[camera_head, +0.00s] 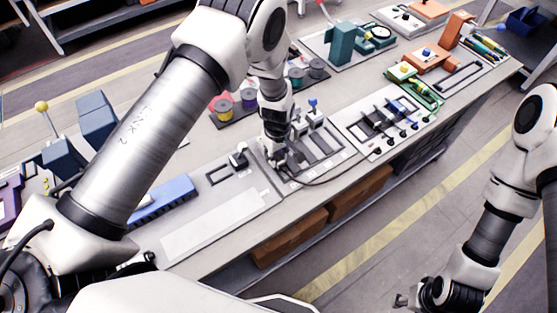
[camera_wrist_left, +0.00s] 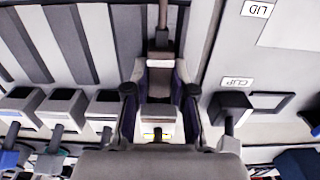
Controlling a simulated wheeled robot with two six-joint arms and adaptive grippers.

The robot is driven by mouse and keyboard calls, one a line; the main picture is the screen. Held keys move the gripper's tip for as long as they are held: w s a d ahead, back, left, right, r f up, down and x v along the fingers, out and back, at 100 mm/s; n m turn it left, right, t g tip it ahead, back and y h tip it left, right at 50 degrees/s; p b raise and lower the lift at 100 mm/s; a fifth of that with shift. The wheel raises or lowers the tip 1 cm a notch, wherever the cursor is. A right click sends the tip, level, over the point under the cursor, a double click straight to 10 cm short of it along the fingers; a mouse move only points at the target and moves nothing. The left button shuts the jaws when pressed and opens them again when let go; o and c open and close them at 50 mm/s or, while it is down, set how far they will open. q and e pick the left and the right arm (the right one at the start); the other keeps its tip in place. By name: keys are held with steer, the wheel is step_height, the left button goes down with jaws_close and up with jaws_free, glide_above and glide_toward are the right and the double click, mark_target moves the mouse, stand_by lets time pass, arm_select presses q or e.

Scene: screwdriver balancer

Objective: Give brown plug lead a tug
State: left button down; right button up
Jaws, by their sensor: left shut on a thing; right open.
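My left gripper (camera_head: 277,160) is low over the workbench panel in the head view. In the left wrist view, its two dark fingertips (camera_wrist_left: 160,92) are shut on the plug of the brown plug lead, one on each side. The brown plug lead (camera_wrist_left: 163,28) runs up from the plug, away from the gripper, between the striped panel and the labelled board. The gripper hides part of the plug. In the head view a dark cable (camera_head: 318,183) curves from beside the gripper to the right. My right gripper (camera_head: 407,299) is open and empty, over the floor.
Several grey blocks (camera_wrist_left: 62,106) stand left of the gripper in the left wrist view. A dark block (camera_wrist_left: 230,105) by the CLIP label is close on the right. A blue block (camera_head: 163,198) and spools (camera_head: 248,99) are on the bench. The white plate (camera_head: 215,225) is bare.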

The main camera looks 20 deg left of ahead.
mark_target(277, 158)
arm_select(q)
steer(key=shift+s+f, duration=0.1)
stand_by(0.3)
stand_by(0.3)
steer(key=c, duration=1.2)
jaws_free()
steer(key=shift+c, duration=0.2)
steer(key=shift+o, duration=1.4)
steer(key=shift+w+a, duration=0.1)
steer(key=shift+w, duration=0.1)
step_height(277, 158, up, 7)
steer(key=p, duration=0.4)
steer(key=shift+p, duration=0.35)
